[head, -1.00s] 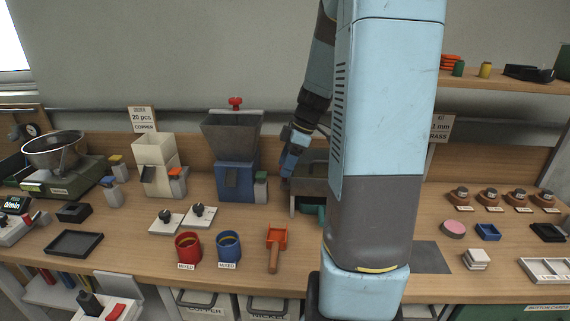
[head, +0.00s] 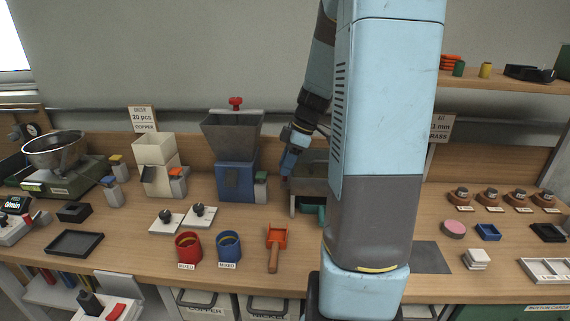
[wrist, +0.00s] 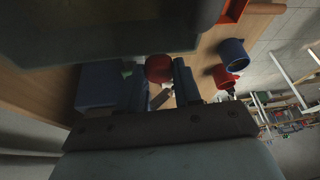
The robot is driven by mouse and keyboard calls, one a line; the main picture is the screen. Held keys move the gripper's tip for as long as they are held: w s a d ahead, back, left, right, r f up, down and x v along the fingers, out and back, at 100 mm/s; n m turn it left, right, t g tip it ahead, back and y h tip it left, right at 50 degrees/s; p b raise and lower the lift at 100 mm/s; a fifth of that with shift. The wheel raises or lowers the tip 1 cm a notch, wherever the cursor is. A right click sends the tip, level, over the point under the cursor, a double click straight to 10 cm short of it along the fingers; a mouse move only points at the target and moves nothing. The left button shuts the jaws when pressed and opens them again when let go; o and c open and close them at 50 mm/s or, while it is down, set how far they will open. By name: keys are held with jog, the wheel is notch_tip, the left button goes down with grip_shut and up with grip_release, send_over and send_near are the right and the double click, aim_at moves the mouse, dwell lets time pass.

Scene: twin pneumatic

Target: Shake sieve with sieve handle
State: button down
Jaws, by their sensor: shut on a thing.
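The sieve (head: 314,172) is a grey box on a stand, right of the blue hopper machine in the head view. My arm hides its right part. My gripper (head: 287,174) points down at the sieve's left side. In the wrist view my gripper (wrist: 160,86) has its two blue fingers on either side of a round red knob, which I take to be the sieve handle (wrist: 158,67), and is shut on it. The dark grey body at the top of the wrist view looks like the sieve (wrist: 110,25). The handle's joint to the sieve is not clear.
The blue hopper machine (head: 236,180) with a small green-topped block stands close left of my gripper. A teal part (head: 312,214) shows below the sieve.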

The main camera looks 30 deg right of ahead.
jog(key=shift+w+d, duration=0.55)
jog(key=shift+w, duration=0.3)
jog(key=c, duration=0.8)
grip_release()
jog(key=v, duration=1.3)
jog(key=shift+s+d+r, duration=0.1)
jog(key=shift+s+r, duration=0.05)
jog(key=shift+r, duration=0.2)
